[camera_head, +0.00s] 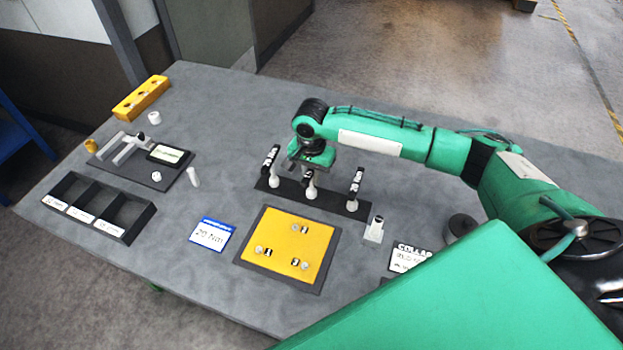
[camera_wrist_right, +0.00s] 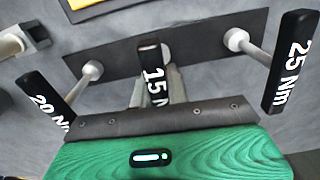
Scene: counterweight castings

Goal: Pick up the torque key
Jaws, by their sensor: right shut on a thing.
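Three black-handled torque keys stand in a dark rack (camera_head: 325,200). In the right wrist view their handles read 20 Nm (camera_wrist_right: 47,103), 15 Nm (camera_wrist_right: 153,72) and 25 Nm (camera_wrist_right: 291,62). In the head view the 25 Nm key (camera_head: 270,163) is on the left and the 20 Nm key (camera_head: 355,186) on the right. My right gripper (camera_head: 311,172) is over the middle of the rack, shut on the 15 Nm key, whose white lower part (camera_head: 311,190) shows below it. The outer keys are clear of the jaws. My left gripper is not in view.
A yellow board (camera_head: 275,245) with small parts lies in front of the rack. A small metal stand (camera_head: 374,230) is right of the rack. A black compartment tray (camera_head: 135,222), a fixture (camera_head: 125,148) and a yellow block (camera_head: 140,98) are at the left. The far tabletop is clear.

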